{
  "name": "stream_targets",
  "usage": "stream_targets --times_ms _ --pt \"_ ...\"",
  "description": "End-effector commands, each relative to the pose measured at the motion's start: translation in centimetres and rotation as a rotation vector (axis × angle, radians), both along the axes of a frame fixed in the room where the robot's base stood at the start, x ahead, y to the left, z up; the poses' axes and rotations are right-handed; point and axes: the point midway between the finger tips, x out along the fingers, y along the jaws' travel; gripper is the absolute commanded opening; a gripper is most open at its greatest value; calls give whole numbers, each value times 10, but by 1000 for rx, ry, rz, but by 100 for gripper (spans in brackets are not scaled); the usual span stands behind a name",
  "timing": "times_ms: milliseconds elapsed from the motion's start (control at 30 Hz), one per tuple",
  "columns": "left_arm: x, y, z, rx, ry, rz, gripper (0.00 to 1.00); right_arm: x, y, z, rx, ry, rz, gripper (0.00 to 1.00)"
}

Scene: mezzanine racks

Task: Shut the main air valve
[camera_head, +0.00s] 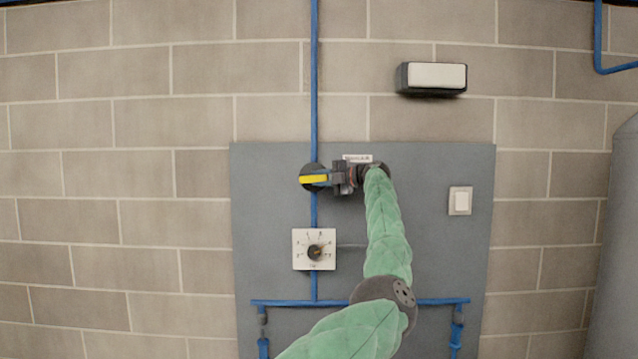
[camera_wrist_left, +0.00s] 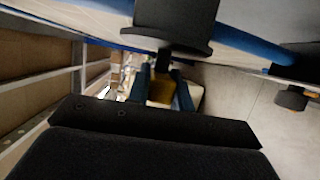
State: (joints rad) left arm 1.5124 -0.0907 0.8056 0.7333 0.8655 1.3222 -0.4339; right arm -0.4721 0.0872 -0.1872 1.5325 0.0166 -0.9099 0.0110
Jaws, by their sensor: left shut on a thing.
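The main air valve is a round black body (camera_head: 312,190) on the vertical blue pipe. Its yellow lever (camera_head: 311,180) lies nearly level, across the pipe. My left gripper (camera_head: 331,178) comes from the right side and is shut on the lever. In the left wrist view the yellow lever (camera_wrist_left: 160,92) shows between my two dark blue fingers (camera_wrist_left: 160,95), below the black valve body (camera_wrist_left: 172,22). The gripped end of the lever is partly hidden by the fingers. My right gripper is in neither view.
A grey panel (camera_head: 430,250) on the block wall backs the valve. A white dial plate (camera_head: 301,260) sits below the valve, and a white switch (camera_head: 460,201) to the right. A lamp box (camera_head: 437,76) is above. A grey rounded body (camera_head: 622,240) stands far right.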

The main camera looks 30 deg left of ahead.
Motion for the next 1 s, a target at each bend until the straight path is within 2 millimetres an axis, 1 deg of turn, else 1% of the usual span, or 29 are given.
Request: stream_targets --times_ms 33,300,767,800,867,900,1000 --pt "1 -2 -4 20 14 -2 0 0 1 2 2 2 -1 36" --pt "1 -3 -5 83 52 -2 0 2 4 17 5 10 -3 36" --pt "2 -3 -7 92 61 -2 0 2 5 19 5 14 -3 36" --pt "2 -3 -7 92 61 -2 24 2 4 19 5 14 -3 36" --pt "2 -2 -7 92 61 -2 36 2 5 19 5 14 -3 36" --pt "1 -2 -6 92 61 -1 44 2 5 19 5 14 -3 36" --pt "1 -2 -6 92 60 -1 44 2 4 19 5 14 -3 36"
